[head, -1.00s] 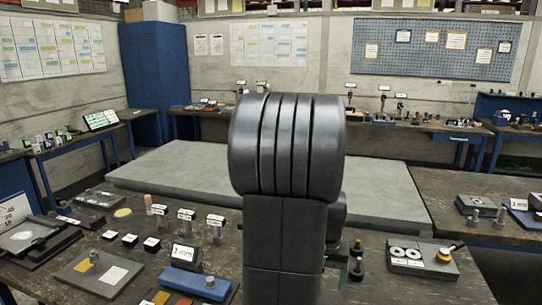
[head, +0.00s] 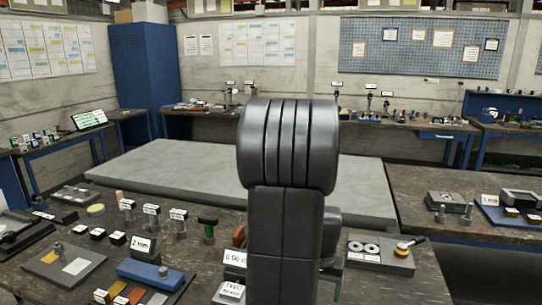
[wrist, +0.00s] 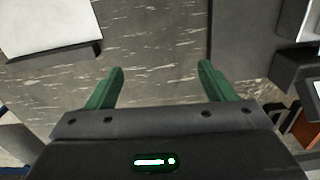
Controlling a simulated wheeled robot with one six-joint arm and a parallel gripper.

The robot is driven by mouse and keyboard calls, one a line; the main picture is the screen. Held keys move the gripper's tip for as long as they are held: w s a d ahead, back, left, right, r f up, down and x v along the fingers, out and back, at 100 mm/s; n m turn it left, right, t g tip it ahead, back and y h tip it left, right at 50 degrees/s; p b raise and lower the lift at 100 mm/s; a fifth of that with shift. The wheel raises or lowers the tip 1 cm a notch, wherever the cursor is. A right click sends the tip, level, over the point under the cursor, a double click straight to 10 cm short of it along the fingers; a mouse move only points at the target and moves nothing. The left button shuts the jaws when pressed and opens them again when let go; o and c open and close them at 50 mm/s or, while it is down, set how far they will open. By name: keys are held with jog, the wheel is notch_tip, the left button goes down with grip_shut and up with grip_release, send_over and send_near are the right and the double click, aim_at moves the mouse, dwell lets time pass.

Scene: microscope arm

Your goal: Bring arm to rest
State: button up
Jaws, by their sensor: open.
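My gripper (wrist: 160,66) is open in the wrist view, its two green fingers apart with nothing between them. Below the fingers is a grey, streaked bench top (wrist: 150,85). No thing that is clearly a microscope arm can be made out.
The near bench bears labelled posts (head: 152,218), a green-topped tool (head: 208,229), a blue block (head: 150,275) and a dark block with two white rings (head: 385,255). Behind lies a bare grey slab (head: 190,165). A white-topped block (wrist: 50,25) is left of the fingers.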

jog(key=f, duration=0.8)
jog(key=shift+a+f, duration=0.3)
jog(key=shift+f, duration=0.05)
jog(key=shift+r, duration=0.1)
